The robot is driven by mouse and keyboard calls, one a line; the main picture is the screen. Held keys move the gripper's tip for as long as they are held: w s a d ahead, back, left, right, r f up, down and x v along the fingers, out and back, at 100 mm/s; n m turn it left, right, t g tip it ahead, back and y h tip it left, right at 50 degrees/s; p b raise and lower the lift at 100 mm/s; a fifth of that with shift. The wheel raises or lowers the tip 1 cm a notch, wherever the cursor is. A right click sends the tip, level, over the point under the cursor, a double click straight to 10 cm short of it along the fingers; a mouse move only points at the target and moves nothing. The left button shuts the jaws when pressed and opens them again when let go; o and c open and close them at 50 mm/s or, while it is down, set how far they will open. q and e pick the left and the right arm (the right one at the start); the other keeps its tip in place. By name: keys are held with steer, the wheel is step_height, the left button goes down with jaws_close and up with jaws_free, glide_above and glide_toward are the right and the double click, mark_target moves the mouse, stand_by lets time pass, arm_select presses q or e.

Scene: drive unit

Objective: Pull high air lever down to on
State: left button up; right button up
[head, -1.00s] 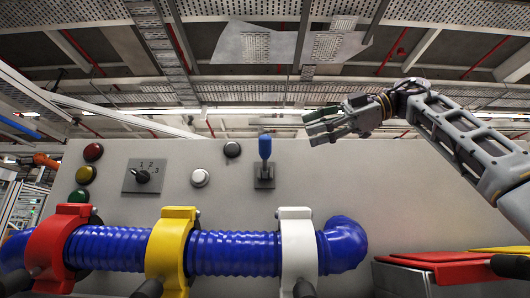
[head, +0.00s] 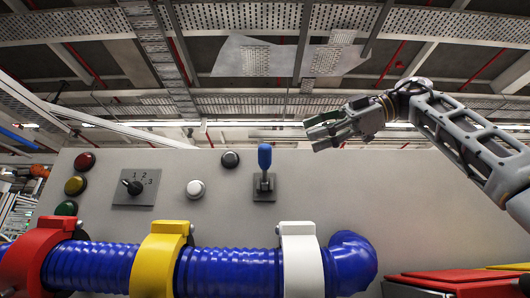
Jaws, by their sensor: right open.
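The air lever (head: 265,160) has a blue handle and stands upright on a small grey plate (head: 264,188) on the grey panel. My right gripper (head: 312,132) is open and empty. It is up and to the right of the lever, apart from it, near the panel's top edge, with its fingers pointing left. My left gripper is not in view.
The panel (head: 420,190) also carries a rotary switch (head: 133,186), a white button (head: 195,189), a black button (head: 230,159) and coloured lamps (head: 76,186). A thick blue hose (head: 225,270) in red, yellow and white clamps runs below. Red covers (head: 440,280) sit lower right.

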mark_target(265, 159)
steer(key=x, duration=1.3)
steer(key=shift+w+a+f, duration=0.1)
steer(key=shift+a, duration=0.15)
steer(key=shift+c, duration=0.2)
jaws_close()
